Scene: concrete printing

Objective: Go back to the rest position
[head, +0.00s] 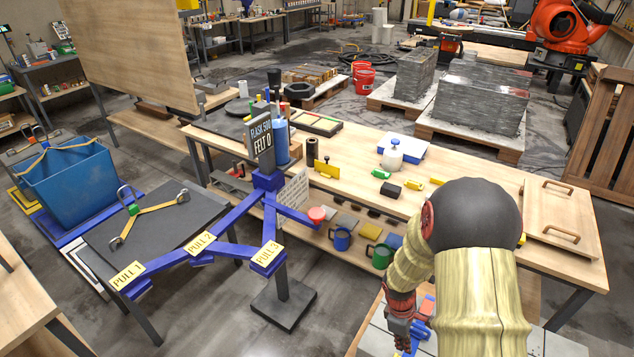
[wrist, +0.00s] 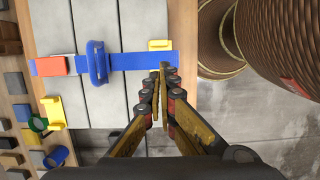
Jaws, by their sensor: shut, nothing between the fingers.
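My gripper (wrist: 160,75) shows in the wrist view with its two fingers together and nothing between them. The fingertips are over or near the right end of a blue bar (wrist: 128,61) on a grey panelled surface (wrist: 105,22); I cannot tell if they touch it. A blue loop-shaped piece (wrist: 97,62) stands on the bar, a red block (wrist: 50,66) is at its left end, and a yellow piece (wrist: 159,45) is at its right end. In the head view my arm hangs at the lower right, and the fingertips are hard to make out.
A long wooden workbench (head: 465,172) crosses behind my arm, with a wooden board (head: 557,195) at its right end. A blue frame with PULL labels (head: 200,243) stands at the centre left beside a dark table (head: 170,215). Bare floor (head: 340,290) shows between the frame and my arm.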

